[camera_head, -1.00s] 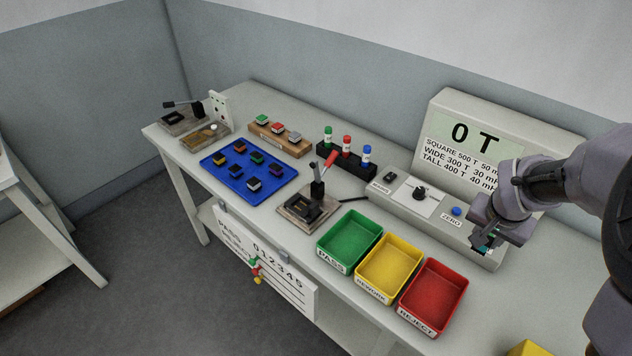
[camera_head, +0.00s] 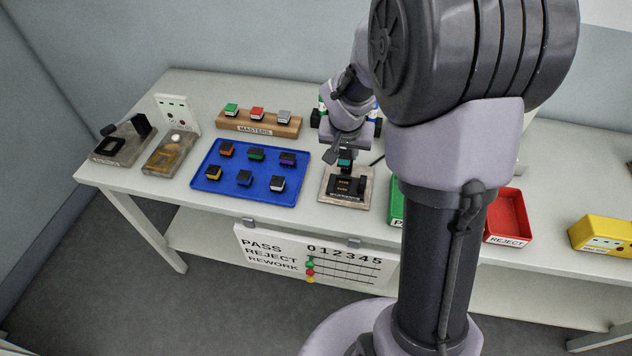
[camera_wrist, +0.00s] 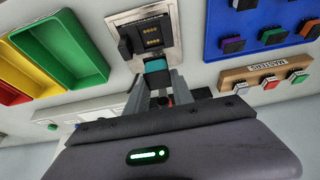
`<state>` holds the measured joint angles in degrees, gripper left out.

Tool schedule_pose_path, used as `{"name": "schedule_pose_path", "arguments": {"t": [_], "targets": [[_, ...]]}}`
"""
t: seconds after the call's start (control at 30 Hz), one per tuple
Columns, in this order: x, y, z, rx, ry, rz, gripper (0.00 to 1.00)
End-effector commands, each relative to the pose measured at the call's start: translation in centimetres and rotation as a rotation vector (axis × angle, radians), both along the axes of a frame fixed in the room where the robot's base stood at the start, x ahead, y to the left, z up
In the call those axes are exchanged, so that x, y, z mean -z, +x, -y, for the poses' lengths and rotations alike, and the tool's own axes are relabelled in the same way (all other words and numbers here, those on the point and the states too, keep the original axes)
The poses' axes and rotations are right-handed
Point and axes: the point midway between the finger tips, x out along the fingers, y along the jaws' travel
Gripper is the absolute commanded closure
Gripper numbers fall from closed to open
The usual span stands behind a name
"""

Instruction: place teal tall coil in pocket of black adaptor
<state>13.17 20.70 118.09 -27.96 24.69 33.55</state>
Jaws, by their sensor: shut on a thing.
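My gripper (camera_wrist: 158,86) is shut on the teal coil (camera_wrist: 156,66), which shows as a small teal block between the fingertips in the wrist view. The coil also shows in the head view (camera_head: 345,163), just behind the black adaptor. The black adaptor (camera_head: 346,187) sits on a grey baseplate at the front middle of the bench. In the wrist view the adaptor (camera_wrist: 150,36) shows gold contacts in its open pocket, and the coil is beside the pocket, not in it. I cannot tell the coil's height above the baseplate.
A blue tray (camera_head: 212,187) with several coils lies left of the adaptor. A wooden masters block (camera_head: 270,128) stands behind it. The green bin (camera_wrist: 77,38) is close on the adaptor's other side; a red bin (camera_head: 510,210) is farther right. My arm hides part of the bench.

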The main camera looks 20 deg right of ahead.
Motion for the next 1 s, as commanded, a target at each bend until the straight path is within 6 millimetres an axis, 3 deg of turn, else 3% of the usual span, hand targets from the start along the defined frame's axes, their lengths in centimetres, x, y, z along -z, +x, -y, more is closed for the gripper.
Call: {"name": "schedule_pose_path", "arguments": {"t": [0.03, 0.33, 0.83, 0.87, 0.93, 1.0], "targets": [[1.9, -0.1, 0.0, 0.000, 0.000, -0.005, 1.00], [8.1, -0.1, 0.0, -0.001, 0.000, -0.003, 1.00], [8.9, 0.0, 0.0, -0.001, 0.000, -0.001, 1.00], [8.8, 0.0, 0.0, -0.001, 0.000, -0.001, 0.66], [8.8, 0.0, 0.0, -0.001, 0.000, -0.001, 0.52], [8.8, 0.0, 0.0, -0.001, 0.000, -0.002, 0.50]]}}
